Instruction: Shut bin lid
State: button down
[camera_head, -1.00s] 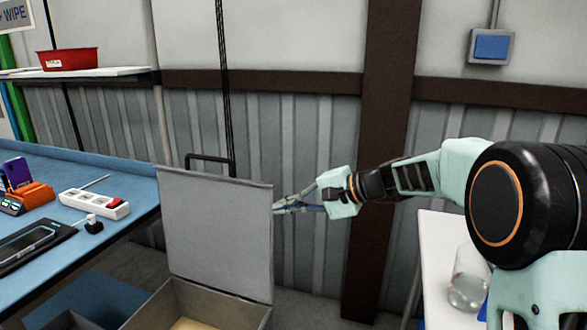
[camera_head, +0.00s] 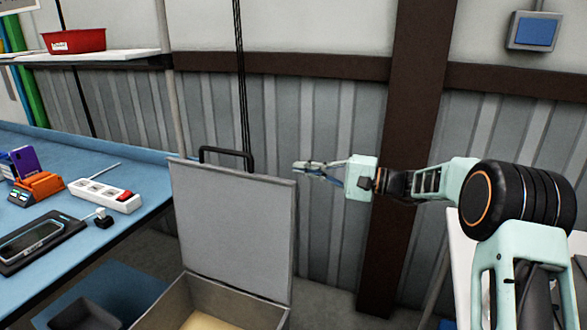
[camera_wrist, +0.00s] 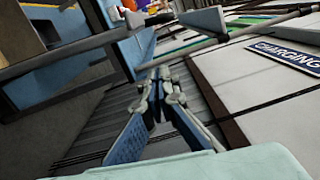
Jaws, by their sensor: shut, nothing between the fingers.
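The bin (camera_head: 268,312) is a grey box on the floor, with its front and lower part cut off by the picture's bottom edge. Its flat grey lid (camera_head: 232,228) stands open, close to upright, at the back of the box. A black handle (camera_head: 226,153) rises from the lid's top edge. My gripper (camera_head: 297,167) is shut and empty. Its tips are just above the lid's top right corner in the head view; I cannot tell whether they touch it. The wrist view shows the closed fingers (camera_wrist: 155,80), with grey bars beyond that I cannot identify surely.
A blue workbench (camera_head: 125,165) stands at the left, holding a white power strip (camera_head: 104,194), an orange item (camera_head: 37,187) and a black tablet-like device (camera_head: 35,240). A brown post (camera_head: 415,130) and ribbed wall stand behind. A "CHARGING" sign (camera_wrist: 288,55) shows in the wrist view.

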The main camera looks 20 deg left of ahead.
jog(key=s+a, duration=0.3)
jog(key=a, duration=0.5)
jog(key=shift+s+a+r, duration=0.2)
jog(key=shift+s+a, duration=0.05)
jog(key=shift+a, duration=0.1)
